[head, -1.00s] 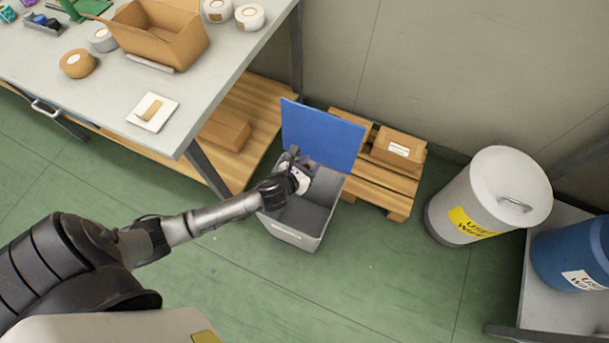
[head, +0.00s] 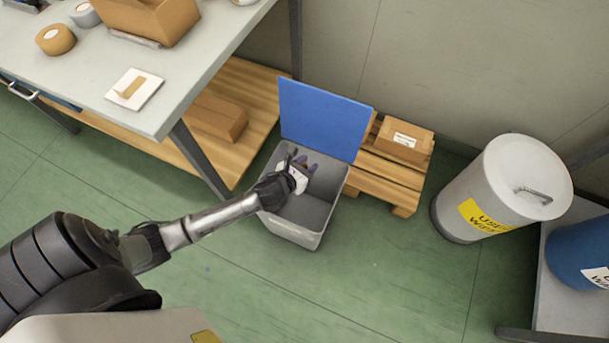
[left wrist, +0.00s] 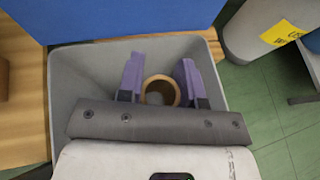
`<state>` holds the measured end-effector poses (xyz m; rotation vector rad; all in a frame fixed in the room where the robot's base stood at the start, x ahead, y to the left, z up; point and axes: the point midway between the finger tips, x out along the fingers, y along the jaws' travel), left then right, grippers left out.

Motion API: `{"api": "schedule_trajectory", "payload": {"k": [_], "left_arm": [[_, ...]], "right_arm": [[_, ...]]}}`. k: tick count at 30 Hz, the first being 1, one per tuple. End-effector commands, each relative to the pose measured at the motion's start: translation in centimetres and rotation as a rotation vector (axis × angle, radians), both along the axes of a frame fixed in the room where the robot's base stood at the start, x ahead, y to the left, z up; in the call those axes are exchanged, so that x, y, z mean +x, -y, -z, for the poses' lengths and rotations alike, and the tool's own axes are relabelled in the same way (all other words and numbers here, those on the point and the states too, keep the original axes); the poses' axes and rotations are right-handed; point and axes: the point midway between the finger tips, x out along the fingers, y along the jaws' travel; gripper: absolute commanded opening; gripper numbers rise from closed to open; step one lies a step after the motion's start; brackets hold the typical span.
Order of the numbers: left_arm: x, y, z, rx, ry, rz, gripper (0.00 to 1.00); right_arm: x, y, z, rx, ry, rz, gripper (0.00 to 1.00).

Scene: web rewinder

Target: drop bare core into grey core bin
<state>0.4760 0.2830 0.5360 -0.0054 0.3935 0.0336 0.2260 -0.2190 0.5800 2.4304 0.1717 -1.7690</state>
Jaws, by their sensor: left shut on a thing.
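The grey core bin (head: 318,218) stands on the green floor with its blue lid (head: 322,118) raised at the back. My left gripper (head: 304,163) is over the bin's open mouth. In the left wrist view the bare core (left wrist: 147,79) is a brown cardboard ring seen end-on, between the two purple fingers of the left gripper (left wrist: 161,82), which is shut on it. The grey bin's walls (left wrist: 67,82) surround the fingers and core in that view. In the head view the core is not clearly visible. My right gripper is out of view.
A wooden pallet (head: 388,185) with a cardboard box (head: 405,140) is behind the bin. A grey lidded waste can (head: 500,195) and a blue drum (head: 583,255) stand right. The grey table (head: 190,80) is left. Green floor is clear in front.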

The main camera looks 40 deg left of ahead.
Motion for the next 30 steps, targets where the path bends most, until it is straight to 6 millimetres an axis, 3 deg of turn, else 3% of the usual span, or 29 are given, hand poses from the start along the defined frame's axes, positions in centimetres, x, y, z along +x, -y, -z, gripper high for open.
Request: {"api": "schedule_trajectory", "payload": {"k": [12,13,21,30], "left_arm": [[-0.01,0.02,0.30,-0.001,0.000,0.001,0.12],[-0.01,0.02,0.30,-0.001,0.000,0.000,0.34],[-0.02,0.03,0.31,-0.001,0.000,0.001,0.60],[-0.17,0.04,0.20,-0.001,-0.001,0.001,0.63]], "right_arm": [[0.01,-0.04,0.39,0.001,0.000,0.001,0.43],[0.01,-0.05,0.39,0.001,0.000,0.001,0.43],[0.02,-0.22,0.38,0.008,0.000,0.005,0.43],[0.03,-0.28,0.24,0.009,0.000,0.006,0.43]]}}
